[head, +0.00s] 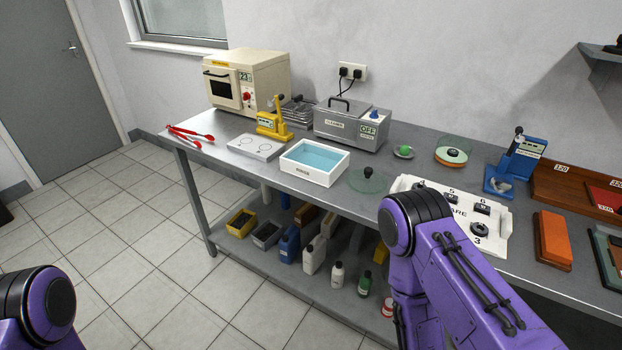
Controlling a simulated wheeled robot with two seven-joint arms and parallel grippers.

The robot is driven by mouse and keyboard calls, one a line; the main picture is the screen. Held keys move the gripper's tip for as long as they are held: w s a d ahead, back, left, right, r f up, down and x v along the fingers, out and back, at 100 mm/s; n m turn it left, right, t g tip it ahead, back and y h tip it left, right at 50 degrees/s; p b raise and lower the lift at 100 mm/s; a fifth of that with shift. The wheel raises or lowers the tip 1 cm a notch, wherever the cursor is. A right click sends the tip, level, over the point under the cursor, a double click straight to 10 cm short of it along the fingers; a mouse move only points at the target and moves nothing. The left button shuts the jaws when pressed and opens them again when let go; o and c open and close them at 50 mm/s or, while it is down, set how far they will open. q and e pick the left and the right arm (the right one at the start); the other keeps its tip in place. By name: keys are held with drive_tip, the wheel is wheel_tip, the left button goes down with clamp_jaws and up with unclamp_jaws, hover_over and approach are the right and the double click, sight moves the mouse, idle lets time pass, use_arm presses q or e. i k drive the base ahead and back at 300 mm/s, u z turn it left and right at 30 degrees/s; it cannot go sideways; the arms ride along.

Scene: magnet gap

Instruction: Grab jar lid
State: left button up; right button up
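A round clear greenish glass lid (366,183) with a dark knob lies on the grey bench near its front edge, right of the white rinse tray (322,173). A low round glass jar (453,144) with an orange and white layer inside stands farther back to the right. Purple links of my two arms show at the lower left and lower right. Neither gripper is in view. My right arm covers part of the bench front and of the white numbered board.
The white numbered board (406,184) is right of the lid. A small dish (403,153) and a grey cleaner box (350,126) are behind it. A blue press (513,170) and an orange block (553,240) stand right.

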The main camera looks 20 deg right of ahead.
sight(367, 181)
drive_tip(key=u, duration=1.15)
drive_tip(key=i, duration=2.3)
drive_tip(key=z, duration=3.75)
